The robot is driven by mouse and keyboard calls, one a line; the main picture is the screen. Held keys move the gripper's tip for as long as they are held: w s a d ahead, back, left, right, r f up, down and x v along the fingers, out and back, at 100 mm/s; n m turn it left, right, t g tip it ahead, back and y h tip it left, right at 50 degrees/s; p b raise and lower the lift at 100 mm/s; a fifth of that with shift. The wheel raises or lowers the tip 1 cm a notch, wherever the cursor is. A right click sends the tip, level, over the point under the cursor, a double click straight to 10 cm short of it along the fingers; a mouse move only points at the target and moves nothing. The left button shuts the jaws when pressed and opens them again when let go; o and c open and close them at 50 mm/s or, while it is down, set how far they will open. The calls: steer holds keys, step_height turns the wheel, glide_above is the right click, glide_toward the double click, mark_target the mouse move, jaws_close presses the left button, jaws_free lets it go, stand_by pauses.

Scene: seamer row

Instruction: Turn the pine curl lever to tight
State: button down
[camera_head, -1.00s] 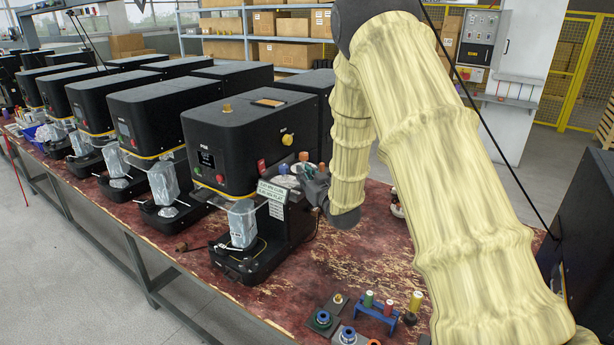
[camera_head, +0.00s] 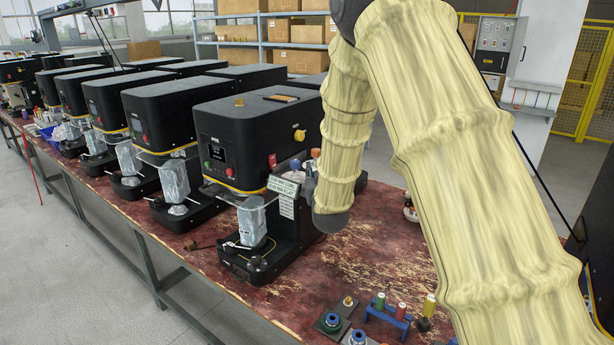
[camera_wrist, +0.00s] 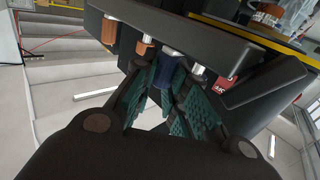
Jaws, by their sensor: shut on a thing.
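The nearest black seamer (camera_head: 255,130) stands on the red-brown bench, with a small printed sign (camera_head: 283,187) on its right front. A row of short levers with coloured grips is beside the sign, partly hidden by my arm in the head view. In the wrist view, my gripper (camera_wrist: 166,85) has its green-padded fingers closed around a dark blue lever grip (camera_wrist: 168,70).
More black seamers (camera_head: 155,105) run along the bench to the left. A blue rack with coloured spools (camera_head: 388,313) and small fittings (camera_head: 332,322) are at the front. The bench (camera_head: 365,260) is bare between them and the machine.

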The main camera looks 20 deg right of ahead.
steer(key=c, duration=1.4)
jaws_free()
steer(key=shift+a, duration=0.1)
step_height(320, 180, up, 10)
steer(key=shift+r, duration=0.1)
